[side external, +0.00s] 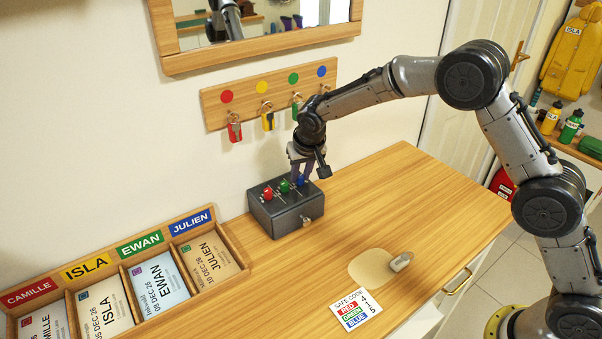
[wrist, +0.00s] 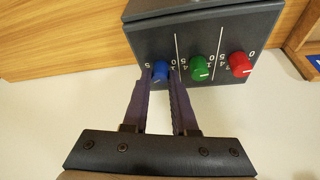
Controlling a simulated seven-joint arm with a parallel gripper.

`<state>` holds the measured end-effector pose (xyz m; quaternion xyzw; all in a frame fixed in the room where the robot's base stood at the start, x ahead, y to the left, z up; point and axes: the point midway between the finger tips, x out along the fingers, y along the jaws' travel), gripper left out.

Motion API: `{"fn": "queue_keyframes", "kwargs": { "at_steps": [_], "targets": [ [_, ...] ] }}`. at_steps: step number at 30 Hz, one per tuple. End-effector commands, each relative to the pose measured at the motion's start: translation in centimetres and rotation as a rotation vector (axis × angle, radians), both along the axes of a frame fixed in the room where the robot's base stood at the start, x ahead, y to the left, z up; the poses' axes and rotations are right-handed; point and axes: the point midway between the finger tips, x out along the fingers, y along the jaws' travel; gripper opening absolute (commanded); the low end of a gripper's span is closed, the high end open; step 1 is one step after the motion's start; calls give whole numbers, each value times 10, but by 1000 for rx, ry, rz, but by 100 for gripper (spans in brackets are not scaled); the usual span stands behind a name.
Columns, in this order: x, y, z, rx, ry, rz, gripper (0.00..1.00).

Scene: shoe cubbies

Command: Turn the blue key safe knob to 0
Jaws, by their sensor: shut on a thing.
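The dark grey key safe (side external: 290,212) stands on the wooden counter against the wall. On its top are a red knob (side external: 268,193), a green knob (side external: 284,186) and a blue knob (side external: 302,180). In the wrist view the blue knob (wrist: 160,70) sits between my fingertips, with the green knob (wrist: 198,68) and the red knob (wrist: 240,63) to its right. My gripper (wrist: 160,78) is shut on the blue knob, one finger on each side. A white pointer line shows on the blue knob, directed to the lower left; the numbers around it are partly hidden by the fingers.
A safe code card (side external: 360,310) reads red 4, green 1, blue 5. A beige pad (side external: 368,268) and a small grey object (side external: 401,262) lie on the counter. A name-labelled tray (side external: 110,270) stands left. Keys hang on a wooden rack (side external: 215,108) above the safe.

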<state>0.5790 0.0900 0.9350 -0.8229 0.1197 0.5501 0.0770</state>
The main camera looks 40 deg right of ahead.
Motion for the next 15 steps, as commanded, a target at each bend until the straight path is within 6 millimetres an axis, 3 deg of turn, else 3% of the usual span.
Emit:
{"fn": "queue_keyframes", "kwargs": {
  "at_steps": [8, 15],
  "targets": [
    [-1, -1, 1, -1, 2, 40, 0],
    [-1, -2, 1, 0, 1, 182, 0]
  ]
}}
